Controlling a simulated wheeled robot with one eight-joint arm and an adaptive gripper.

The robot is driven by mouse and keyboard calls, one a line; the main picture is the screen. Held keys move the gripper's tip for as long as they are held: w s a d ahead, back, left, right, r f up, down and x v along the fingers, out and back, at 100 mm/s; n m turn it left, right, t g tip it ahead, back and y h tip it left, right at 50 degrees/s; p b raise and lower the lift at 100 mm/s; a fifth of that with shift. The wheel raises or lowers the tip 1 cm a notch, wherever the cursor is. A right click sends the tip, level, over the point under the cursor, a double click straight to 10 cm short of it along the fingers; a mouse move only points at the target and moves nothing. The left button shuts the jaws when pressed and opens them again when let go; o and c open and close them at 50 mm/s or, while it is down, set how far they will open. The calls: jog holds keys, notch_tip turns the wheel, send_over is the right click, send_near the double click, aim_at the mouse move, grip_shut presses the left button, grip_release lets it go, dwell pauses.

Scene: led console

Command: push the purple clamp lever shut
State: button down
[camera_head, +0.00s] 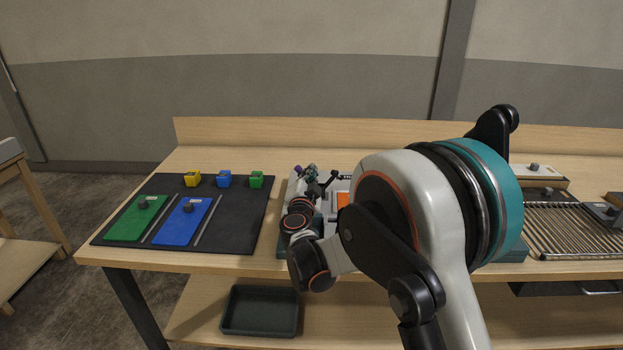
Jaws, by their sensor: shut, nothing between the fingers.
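A small purple part, which looks like the clamp lever (297,170), shows at the back left of the console (291,184) on the bench. It is tiny in the head view, so how far it is tilted cannot be told. My gripper (326,184) is dark and small, over the console, a little right of and in front of the purple part. Its fingers are shut and empty. I cannot tell whether it touches anything. My arm hides much of the console's middle and right side; an orange patch (343,199) shows beside my wrist.
A black mat (238,226) at left holds a green plate (134,222), a blue plate (180,225) and yellow, blue and green blocks (224,179). A wire rack (570,230) lies at right. A dark bin (260,311) stands on the lower shelf. The bench strip behind the mat is clear.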

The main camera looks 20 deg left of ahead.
aim_at(299, 173)
jog(key=a+n, duration=0.1)
jog(key=a+f+n, duration=0.1)
jog(key=n, duration=0.1)
jog(key=shift+s+b, duration=0.2)
jog(key=shift+b, duration=0.1)
jog(key=shift+s+a+f, duration=0.1)
jog(key=shift+a+f, duration=0.1)
jog(key=shift+a, duration=0.15)
dwell(0.4)
